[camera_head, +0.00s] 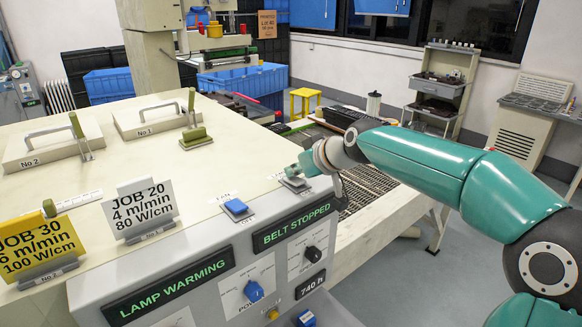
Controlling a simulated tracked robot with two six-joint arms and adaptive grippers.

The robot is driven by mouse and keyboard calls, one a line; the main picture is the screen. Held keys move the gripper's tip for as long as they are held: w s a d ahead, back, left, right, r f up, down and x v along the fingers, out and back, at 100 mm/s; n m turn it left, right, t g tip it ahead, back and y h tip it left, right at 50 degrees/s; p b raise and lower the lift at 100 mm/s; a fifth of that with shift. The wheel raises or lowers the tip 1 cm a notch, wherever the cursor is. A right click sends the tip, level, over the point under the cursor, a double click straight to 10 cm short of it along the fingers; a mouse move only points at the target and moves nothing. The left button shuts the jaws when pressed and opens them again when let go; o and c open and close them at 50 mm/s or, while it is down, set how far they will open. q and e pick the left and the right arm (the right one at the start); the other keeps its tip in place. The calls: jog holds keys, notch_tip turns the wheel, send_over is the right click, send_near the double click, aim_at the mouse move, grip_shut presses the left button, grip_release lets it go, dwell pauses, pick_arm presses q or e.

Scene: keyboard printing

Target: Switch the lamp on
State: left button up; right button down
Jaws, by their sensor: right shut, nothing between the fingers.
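A blue rocker switch (237,207) with a label beginning "LAM" sits on the cream top, near the front panel. The panel display (170,292) reads "LAMP WARMING", and a second display (292,228) reads "BELT STOPPED". My right gripper (306,168) is shut and empty, low over the cream top to the right of the blue switch and apart from it. A small grey switch base (295,184) lies just below the fingertips; I cannot tell whether they touch it, and the gripper partly hides it. My left gripper is not in view.
A blue power knob (253,291) and a black knob (312,254) are on the front panel. Two job cards, "JOB 20" (140,208) and "JOB 30" (38,245), stand at the left. Handled plates (150,117) and green levers lie behind. A dark conveyor (365,188) runs at the right.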

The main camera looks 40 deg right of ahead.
aim_at(301, 182)
jog(key=shift+s+f, duration=0.1)
jog(key=shift+s, duration=0.05)
jog(key=shift+s+b, duration=0.7)
jog(key=r+p, duration=0.2)
jog(key=r, duration=0.1)
jog(key=r+p, duration=0.1)
jog(key=r, duration=0.1)
jog(key=shift+s+p, duration=0.3)
jog(key=shift+p, duration=0.05)
jog(key=shift+s+d+b, duration=0.15)
jog(key=shift+s+b, duration=0.7)
jog(key=shift+s, duration=0.05)
jog(key=b+v, duration=0.1)
jog(key=v, duration=0.7)
jog(key=shift+s, duration=0.1)
